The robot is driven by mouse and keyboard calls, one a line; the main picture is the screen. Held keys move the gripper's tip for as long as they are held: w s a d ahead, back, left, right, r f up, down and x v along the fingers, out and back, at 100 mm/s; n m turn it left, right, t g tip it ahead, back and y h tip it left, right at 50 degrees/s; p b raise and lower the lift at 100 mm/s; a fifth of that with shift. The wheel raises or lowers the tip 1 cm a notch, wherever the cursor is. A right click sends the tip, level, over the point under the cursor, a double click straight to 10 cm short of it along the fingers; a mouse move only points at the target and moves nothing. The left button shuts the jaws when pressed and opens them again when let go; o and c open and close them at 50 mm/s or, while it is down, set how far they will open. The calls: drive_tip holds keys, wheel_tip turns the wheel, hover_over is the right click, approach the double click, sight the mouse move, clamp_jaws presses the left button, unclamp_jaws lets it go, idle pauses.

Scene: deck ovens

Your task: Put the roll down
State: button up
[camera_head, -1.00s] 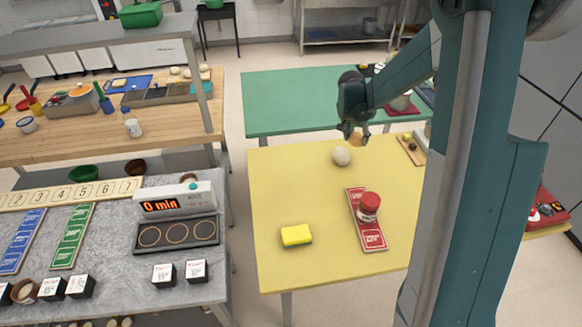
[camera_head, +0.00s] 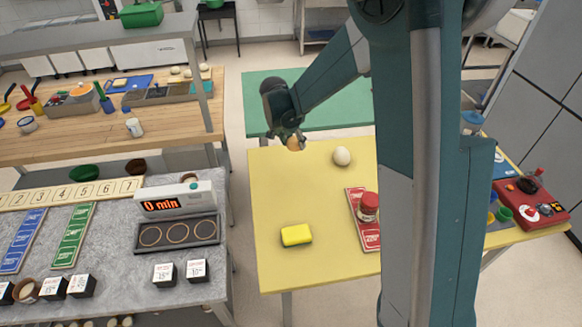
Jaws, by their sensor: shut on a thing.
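A small brown roll (camera_head: 294,144) is held in my gripper (camera_head: 291,140), over the back left part of the yellow table (camera_head: 285,195). My gripper is shut on the roll, and its fingers are small and partly hidden in this view. I cannot tell whether the roll touches the table. A pale round ball, like dough (camera_head: 342,156), lies on the table to the right of the roll, apart from it.
A yellow sponge (camera_head: 296,235) lies near the front left of the table. A jar with a red lid (camera_head: 368,207) stands on a red strip (camera_head: 364,233). A green table (camera_head: 262,97) adjoins behind. The yellow table's left middle is clear.

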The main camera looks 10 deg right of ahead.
drive_tip(key=shift+s+a, duration=0.1)
drive_tip(key=shift+a, duration=0.8)
drive_tip(key=shift+f+b, duration=0.35)
drive_tip(key=shift+f, duration=2.8)
drive_tip(key=shift+f, duration=1.85)
drive_tip(key=shift+f+b, duration=0.1)
drive_tip(key=shift+b, duration=0.25)
drive_tip(key=o, duration=0.4)
drive_tip(key=shift+f, duration=0.1)
drive_tip(key=o, duration=0.4)
